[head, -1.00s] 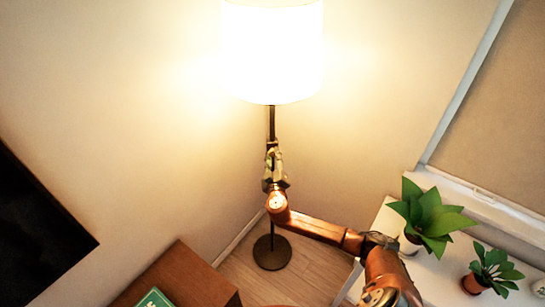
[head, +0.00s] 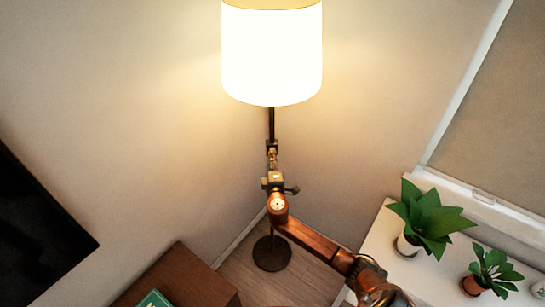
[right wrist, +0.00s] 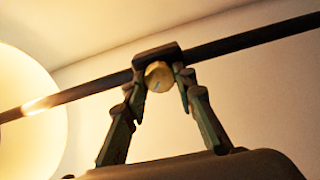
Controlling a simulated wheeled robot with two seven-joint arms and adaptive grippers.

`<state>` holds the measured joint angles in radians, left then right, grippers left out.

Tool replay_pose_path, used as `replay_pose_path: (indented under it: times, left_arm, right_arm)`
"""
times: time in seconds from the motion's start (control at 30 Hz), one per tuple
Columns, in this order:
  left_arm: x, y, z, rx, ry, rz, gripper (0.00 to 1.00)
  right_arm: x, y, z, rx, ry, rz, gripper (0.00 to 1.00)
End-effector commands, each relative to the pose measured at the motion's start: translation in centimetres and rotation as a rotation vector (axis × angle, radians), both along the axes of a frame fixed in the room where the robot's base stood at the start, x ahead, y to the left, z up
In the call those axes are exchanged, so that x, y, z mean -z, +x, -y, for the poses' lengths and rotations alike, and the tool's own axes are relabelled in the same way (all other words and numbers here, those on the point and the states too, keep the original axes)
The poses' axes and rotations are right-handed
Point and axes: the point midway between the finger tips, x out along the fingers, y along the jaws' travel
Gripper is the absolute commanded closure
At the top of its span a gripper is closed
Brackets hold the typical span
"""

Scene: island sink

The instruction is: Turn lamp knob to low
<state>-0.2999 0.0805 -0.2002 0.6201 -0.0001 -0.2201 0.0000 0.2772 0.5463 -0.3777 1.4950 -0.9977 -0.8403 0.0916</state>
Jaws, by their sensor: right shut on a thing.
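The floor lamp has a white shade (head: 272,55), a thin dark pole (head: 271,124) and a round dark base (head: 272,253). The shade glows, and it also shows at the left of the right wrist view (right wrist: 30,125). In the right wrist view a round brass-coloured knob (right wrist: 159,76) sits on a dark block on the pole. My right gripper (right wrist: 160,85) is shut on the knob, one finger on each side of it. In the head view my right gripper (head: 272,155) is at the pole below the shade. My left gripper is not in view.
A white table (head: 385,235) at the right carries a larger potted plant (head: 430,215) and a smaller one (head: 490,268). A brown wooden cabinet (head: 185,280) with a green item (head: 153,299) stands at lower left. Walls meet behind the lamp.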

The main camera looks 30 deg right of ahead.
Motion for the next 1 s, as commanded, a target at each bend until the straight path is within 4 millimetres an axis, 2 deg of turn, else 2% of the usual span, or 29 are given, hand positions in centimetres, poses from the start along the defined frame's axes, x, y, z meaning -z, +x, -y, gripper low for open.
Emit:
replay_pose_path:
  times: [0.6,1.0]
  left_arm:
    - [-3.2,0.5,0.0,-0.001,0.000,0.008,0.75]
    - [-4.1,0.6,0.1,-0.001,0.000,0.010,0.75]
  right_arm:
    - [0.1,0.0,0.0,0.000,-0.478,-0.251,0.99]
    - [0.3,0.0,0.0,-0.002,-0.624,-0.328,0.99]
